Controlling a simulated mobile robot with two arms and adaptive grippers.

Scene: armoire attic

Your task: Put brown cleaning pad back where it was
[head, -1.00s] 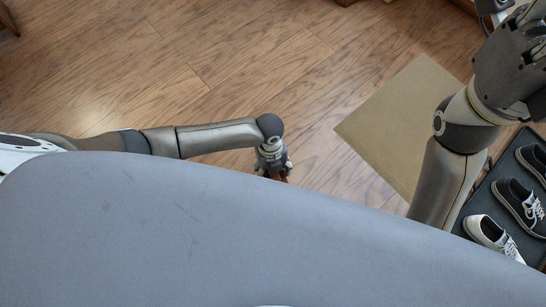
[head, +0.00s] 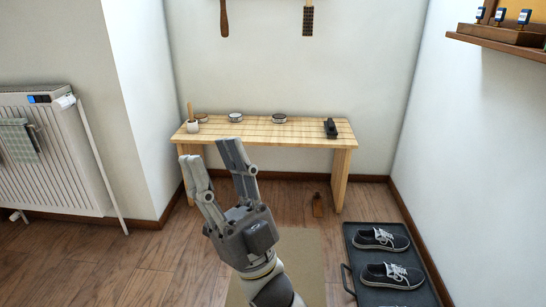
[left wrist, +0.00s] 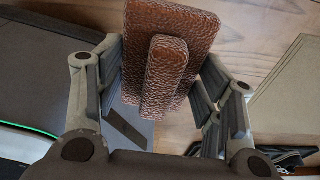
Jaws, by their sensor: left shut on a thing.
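The brown cleaning pad (left wrist: 200,28), a textured reddish-brown block with a raised grip on top, fills the upper middle of the left wrist view. My left gripper (left wrist: 166,85) is shut on it, with fingers at both sides of the raised grip. The left gripper is outside the head view. My right gripper (head: 213,152) is open and empty in the head view, its fingers pointing up in front of the wooden bench (head: 265,128). It hides part of the bench's front left.
The bench holds a white cup (head: 193,127), round tins (head: 235,117) and a black object (head: 330,128). A small brown object (head: 317,205) lies on the floor below. A shoe tray (head: 347,235) is at right, a tan mat (head: 305,258) in the middle, a radiator (head: 50,165) at left.

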